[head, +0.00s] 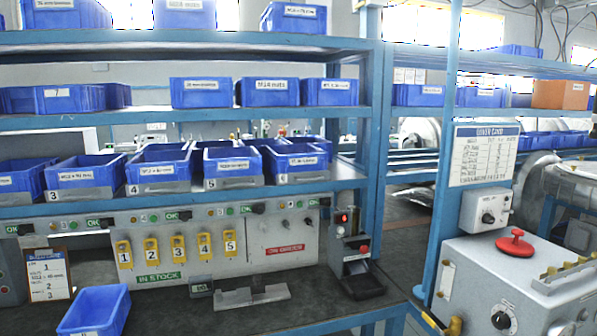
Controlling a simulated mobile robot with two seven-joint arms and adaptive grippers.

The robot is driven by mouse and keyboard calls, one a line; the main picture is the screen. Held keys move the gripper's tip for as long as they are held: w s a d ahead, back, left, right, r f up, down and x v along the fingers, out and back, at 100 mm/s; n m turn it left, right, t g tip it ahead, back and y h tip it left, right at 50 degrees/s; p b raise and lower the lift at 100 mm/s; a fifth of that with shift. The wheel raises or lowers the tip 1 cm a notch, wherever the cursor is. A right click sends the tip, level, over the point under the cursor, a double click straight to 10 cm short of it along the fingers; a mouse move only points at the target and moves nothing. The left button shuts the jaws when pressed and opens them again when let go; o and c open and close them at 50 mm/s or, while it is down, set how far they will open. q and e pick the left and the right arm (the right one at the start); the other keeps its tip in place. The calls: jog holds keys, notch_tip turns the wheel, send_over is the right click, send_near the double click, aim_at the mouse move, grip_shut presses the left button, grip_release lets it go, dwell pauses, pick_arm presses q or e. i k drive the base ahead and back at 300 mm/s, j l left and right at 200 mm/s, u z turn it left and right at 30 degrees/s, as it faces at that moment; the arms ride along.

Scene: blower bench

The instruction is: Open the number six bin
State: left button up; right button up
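A row of blue bins stands on the middle shelf, with grey plates low on their fronts carrying small numbers. I read 3 on the plate (78,194) at the left, then 4 and 5. The bin (296,160) at the right end of this row has a grey plate (303,178) with a small number that looks like 6. This bin's front carries a white label, and its top looks open. Its contents cannot be made out. Neither of my grippers is in view.
Below the shelf, several numbered yellow tags (178,248) hang on a grey panel (262,235). A blue bin (95,310) and a grey bracket (252,296) lie on the bench. A blue post (440,170) and a grey box with a red knob (516,243) stand at right.

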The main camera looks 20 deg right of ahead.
aim_at(286, 163)
jog(key=i+l+z, duration=0.15)
jog(key=i+l, duration=0.2)
jog(key=l, duration=0.15)
jog(key=i+l+z, duration=0.2)
jog(key=i+l, duration=0.2)
